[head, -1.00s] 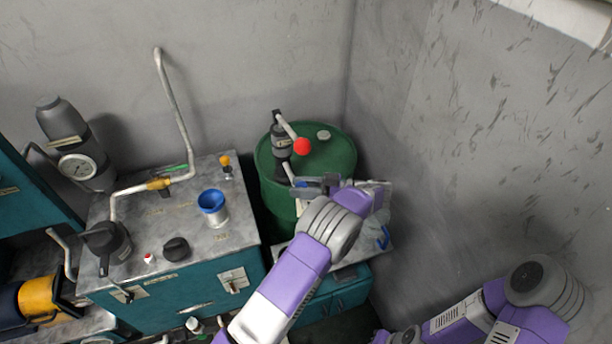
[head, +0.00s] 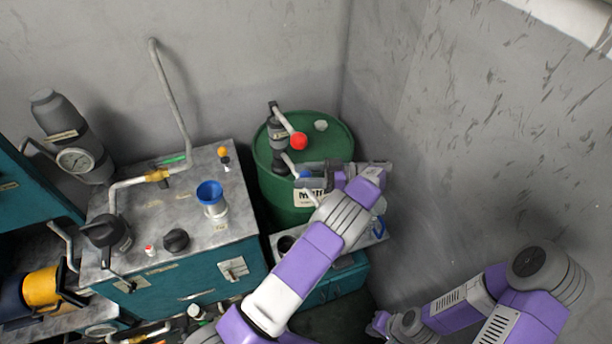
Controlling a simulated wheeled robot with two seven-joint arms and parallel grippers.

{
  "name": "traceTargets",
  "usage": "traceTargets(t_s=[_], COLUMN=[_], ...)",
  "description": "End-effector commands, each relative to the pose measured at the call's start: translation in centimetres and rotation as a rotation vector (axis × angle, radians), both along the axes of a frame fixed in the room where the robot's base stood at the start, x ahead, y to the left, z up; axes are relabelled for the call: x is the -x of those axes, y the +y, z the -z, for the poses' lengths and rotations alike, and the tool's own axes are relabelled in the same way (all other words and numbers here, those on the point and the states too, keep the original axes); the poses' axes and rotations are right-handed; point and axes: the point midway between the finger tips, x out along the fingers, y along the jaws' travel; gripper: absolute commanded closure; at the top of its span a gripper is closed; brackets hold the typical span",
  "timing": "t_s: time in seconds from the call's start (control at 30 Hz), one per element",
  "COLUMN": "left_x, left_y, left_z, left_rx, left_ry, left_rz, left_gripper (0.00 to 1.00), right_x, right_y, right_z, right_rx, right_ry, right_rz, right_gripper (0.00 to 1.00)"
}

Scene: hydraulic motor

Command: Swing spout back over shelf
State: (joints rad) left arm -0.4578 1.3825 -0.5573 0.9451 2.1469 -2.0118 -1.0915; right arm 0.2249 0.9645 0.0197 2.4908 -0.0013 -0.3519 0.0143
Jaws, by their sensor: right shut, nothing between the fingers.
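The green drum (head: 338,137) stands in the corner with a dark hand pump on top (head: 278,134), whose lever ends in a red ball (head: 298,141). A pale spout (head: 288,162) slopes down from the pump toward the lower right. A small blue piece (head: 304,173) shows near its lower end. My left gripper (head: 318,176) is in front of the drum, close beside the spout's end. Whether it touches the spout, and how far its jaws are apart, I cannot tell. My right gripper (head: 378,324) is low at the bottom, mostly hidden, shut and apart from everything.
A small grey-topped shelf unit (head: 371,240) stands in front of the drum, partly behind my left arm. The teal bench (head: 190,208) at left carries a blue funnel cup (head: 209,193), knobs and a tall bent pipe (head: 172,88). Bare wall closes off the right.

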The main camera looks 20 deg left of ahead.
Motion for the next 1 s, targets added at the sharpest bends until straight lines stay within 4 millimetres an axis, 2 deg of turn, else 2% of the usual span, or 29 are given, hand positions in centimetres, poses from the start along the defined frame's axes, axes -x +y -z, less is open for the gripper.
traceTargets(t_s=[0.37,0.47,0.8,1.0], left_x=[0.1,0.0,0.1,0.0], left_y=[-0.1,-0.1,-0.1,-0.1], left_z=[-0.1,-1.2,-7.6,-9.6], left_rx=[0.006,0.007,0.004,0.004], left_ry=[0.005,0.004,0.002,0.005], left_rz=[0.0,0.001,0.0,0.0], left_gripper=[0.39,0.39,0.39,0.39], right_x=[0.0,0.0,0.0,0.0], right_y=[0.0,0.0,0.0,0.0], right_z=[0.0,-0.1,-0.8,-1.0], right_rx=[0.0,0.0,0.0,0.0], right_ry=[0.0,0.0,0.0,0.0], right_rz=[0.0,0.0,0.0,0.0], right_gripper=[1.0,1.0,1.0,1.0])
